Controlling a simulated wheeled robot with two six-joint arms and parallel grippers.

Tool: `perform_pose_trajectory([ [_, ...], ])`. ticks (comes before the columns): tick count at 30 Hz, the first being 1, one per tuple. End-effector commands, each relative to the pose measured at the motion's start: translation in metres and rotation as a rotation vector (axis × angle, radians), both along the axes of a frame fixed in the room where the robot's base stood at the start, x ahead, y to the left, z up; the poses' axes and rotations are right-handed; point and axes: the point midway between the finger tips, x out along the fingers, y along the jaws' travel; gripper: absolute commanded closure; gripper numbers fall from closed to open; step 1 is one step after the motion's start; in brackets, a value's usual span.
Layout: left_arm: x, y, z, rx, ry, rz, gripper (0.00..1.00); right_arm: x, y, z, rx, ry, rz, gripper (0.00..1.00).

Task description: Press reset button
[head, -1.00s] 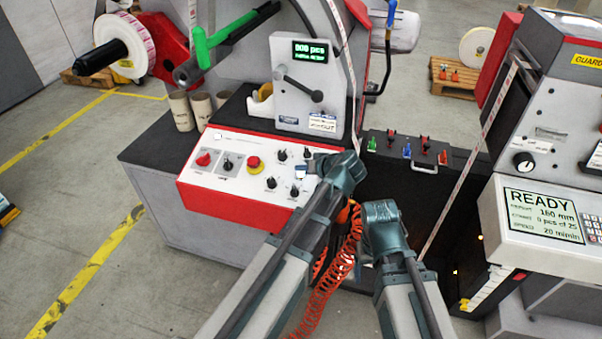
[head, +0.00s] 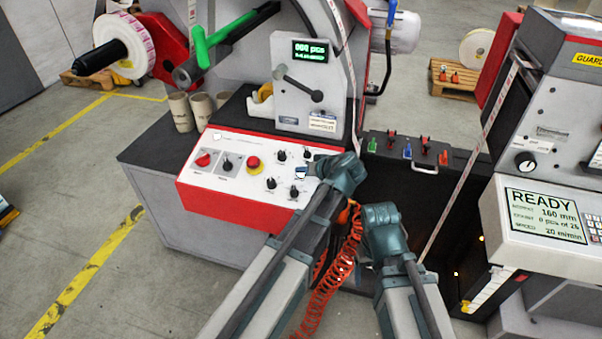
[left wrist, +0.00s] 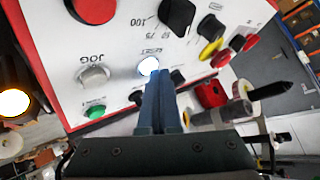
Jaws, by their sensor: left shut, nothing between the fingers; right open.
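The reset button (left wrist: 148,67) is a small, brightly lit white-blue button on the white control panel, with its label just above it in the left wrist view. My left gripper (left wrist: 166,72) is shut and empty. Its blue fingertips are right at the button's lower right edge in that view; I cannot tell whether they touch it. In the head view the button (head: 300,173) shows as a small white and blue patch beside my left wrist, which hides part of the panel. My right forearm shows at the lower middle, but its fingers are hidden.
The panel also has a JOG button (left wrist: 93,76), a green button (left wrist: 95,112), black knobs and a red emergency stop (head: 253,163). A counter display (head: 311,49) stands above. An orange coiled hose (head: 335,270) hangs between my arms. A READY screen (head: 545,215) is at right.

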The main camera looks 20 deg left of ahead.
Motion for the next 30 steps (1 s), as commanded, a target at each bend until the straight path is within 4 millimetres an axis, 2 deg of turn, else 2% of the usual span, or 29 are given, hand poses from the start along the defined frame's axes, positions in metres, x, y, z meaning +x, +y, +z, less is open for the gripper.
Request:
perform_pose_trajectory([
  [16, 0.000, 0.000, -0.002, -0.001, 0.001, 0.000, 1.00, 0.000, 0.000, -0.002, 0.000, 0.000, 0.000, 0.24],
  [30, -0.004, 0.000, 0.014, -0.001, 0.001, 0.000, 1.00, 0.000, 0.000, 0.014, 0.000, 0.000, 0.000, 0.24],
])
